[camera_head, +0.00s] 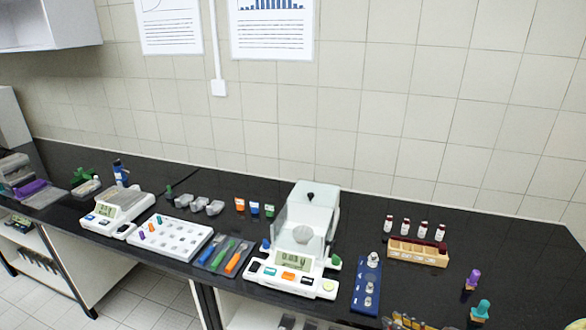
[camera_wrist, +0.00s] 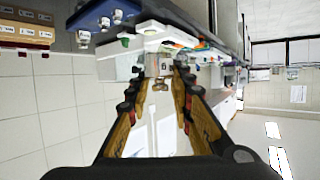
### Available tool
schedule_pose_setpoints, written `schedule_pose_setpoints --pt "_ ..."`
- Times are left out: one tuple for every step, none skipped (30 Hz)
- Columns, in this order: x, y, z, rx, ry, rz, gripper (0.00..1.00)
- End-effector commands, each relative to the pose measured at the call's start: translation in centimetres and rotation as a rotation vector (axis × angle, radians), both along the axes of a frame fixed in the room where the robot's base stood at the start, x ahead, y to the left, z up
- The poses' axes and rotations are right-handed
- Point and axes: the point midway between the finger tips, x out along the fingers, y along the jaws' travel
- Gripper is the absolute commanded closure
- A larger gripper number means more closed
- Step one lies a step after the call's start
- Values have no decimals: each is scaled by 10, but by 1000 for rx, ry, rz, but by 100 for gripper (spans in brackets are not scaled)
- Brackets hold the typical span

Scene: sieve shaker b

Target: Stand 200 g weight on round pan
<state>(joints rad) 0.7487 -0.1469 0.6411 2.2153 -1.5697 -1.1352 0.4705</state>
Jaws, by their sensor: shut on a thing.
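My gripper (camera_wrist: 163,80) shows in the wrist view, its two long fingers closing in on each other. It is shut on a small metallic thing (camera_wrist: 164,67) at the fingertips, which looks like a weight; its mark cannot be read. The gripper is outside the head view. In the head view, a white balance (camera_head: 297,272) with a clear draft shield stands right of centre. A greyish round form (camera_head: 303,235) shows inside the shield, and I cannot tell if it is the round pan. A blue weight block (camera_head: 367,272) with shiny metal weights stands to its right.
A second balance (camera_head: 112,212) with a flat pan stands at left. A white tray (camera_head: 172,238) and a tool mat (camera_head: 222,256) lie between the balances. Dark bench top is clear behind the blue block.

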Motion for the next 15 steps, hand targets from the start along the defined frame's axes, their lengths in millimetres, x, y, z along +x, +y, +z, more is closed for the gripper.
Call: schedule_pose_setpoints --pt "4 3 0 0 -1 -5 100" --pt "6 4 0 0 0 -9 100" --pt "9 5 -1 0 0 -14 100" --pt "11 6 -1 0 0 -18 100" --pt "13 7 -2 0 -1 -22 100" --pt "16 8 -2 0 -1 -29 100" --pt "19 9 -2 -1 0 -33 100" --pt "21 11 -3 -1 0 -39 100" --pt "25 12 -4 -1 0 -46 100" --pt "27 14 -4 0 -1 -52 100" --pt "30 16 -5 0 -1 -58 100" --pt "33 17 -6 0 0 -68 100" --pt "36 19 -7 0 0 -75 100" --pt "39 21 -8 2 0 -83 100" --pt "44 23 -10 1 0 -95 100"
